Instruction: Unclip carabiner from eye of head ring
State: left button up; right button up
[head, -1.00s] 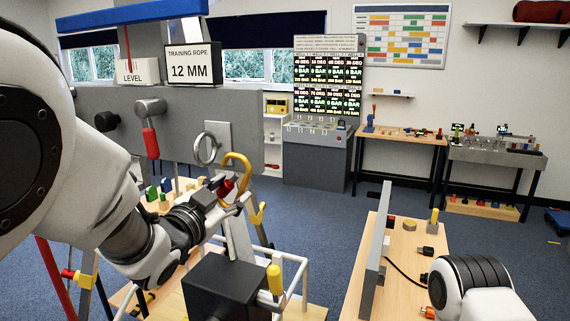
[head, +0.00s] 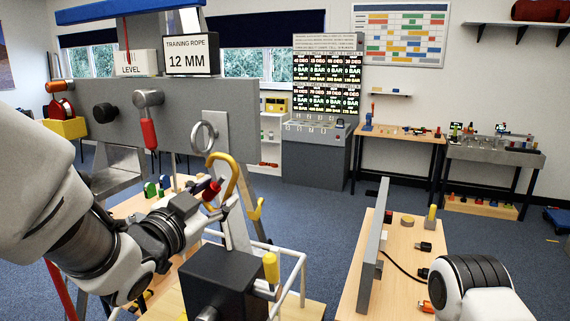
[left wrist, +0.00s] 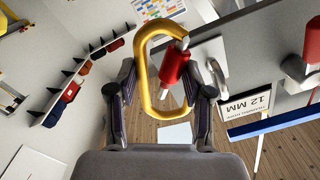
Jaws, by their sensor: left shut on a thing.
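The yellow carabiner (head: 235,181) with a red gate sleeve is held in my left gripper (head: 217,199), which is shut on it. In the left wrist view the carabiner (left wrist: 142,76) stands between the two fingers of the gripper (left wrist: 160,95), its red sleeve on the right side. The silver head ring (head: 203,137) hangs at the grey plate, just above and left of the carabiner's top. The ring (left wrist: 217,72) also shows beside the carabiner in the left wrist view.
A grey beam (head: 185,110) carries a lever with a red handle (head: 149,133) left of the ring. A black box (head: 218,278) and white rails (head: 300,275) stand below my left gripper. A wooden bench (head: 400,260) with a grey upright panel is at the right.

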pick_arm(q)
jog(key=shift+w+f, duration=0.1)
jog(key=shift+w, duration=0.05)
jog(key=shift+b+v, duration=0.3)
jog(key=shift+v, duration=0.8)
jog(key=p+v, duration=0.1)
jog(key=v, duration=0.2)
jog(key=shift+s+a+p, duration=0.15)
jog(key=shift+s+p, duration=0.2)
